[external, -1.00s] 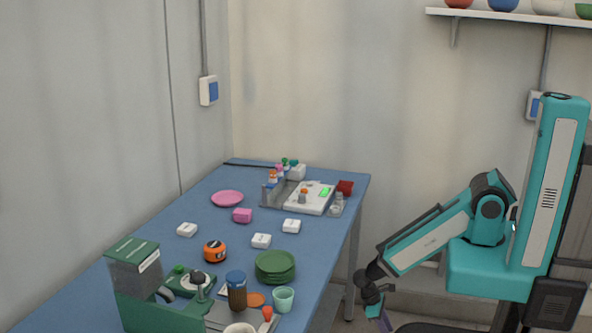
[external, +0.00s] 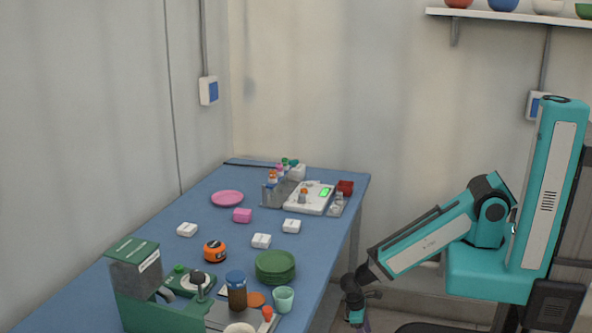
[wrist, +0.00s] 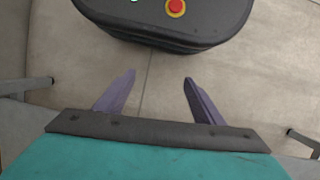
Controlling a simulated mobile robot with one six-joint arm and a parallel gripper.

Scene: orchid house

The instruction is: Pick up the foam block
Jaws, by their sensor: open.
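A small pink block (external: 242,215), which looks like the foam block, lies on the blue table (external: 205,222) in the external view, just below a pink plate. My gripper (external: 358,322) hangs low to the right of the table's edge, well away from the block. In the wrist view my gripper (wrist: 158,80) has its two purple fingers spread apart with only floor between them. The block does not show in the wrist view.
Table surface around the pink block is mostly clear.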

